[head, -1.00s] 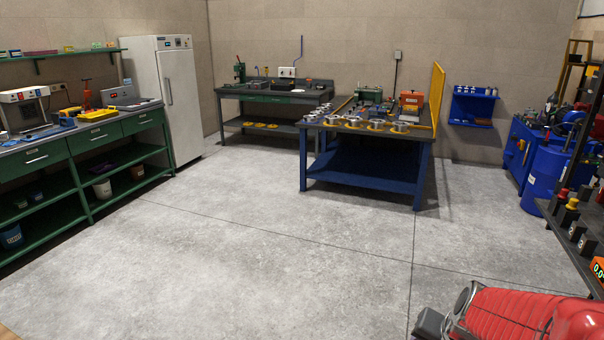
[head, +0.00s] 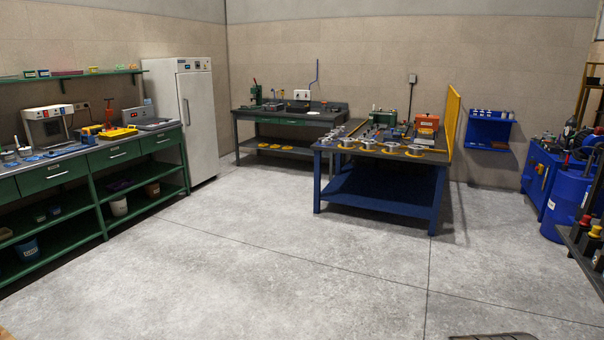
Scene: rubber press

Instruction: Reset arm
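My gripper is not in the head view. A dark ribbed piece (head: 492,337) just shows at the bottom edge, right of the middle, and I cannot tell what it is. The task names no other object.
A green bench (head: 120,150) with shelves runs along the left, beside a white fridge (head: 190,110). A dark workbench (head: 265,125) stands at the back. A blue table (head: 428,195) with several metal rings is centre right. A blue drum (head: 570,200) stands right. The grey floor (head: 260,255) is clear.

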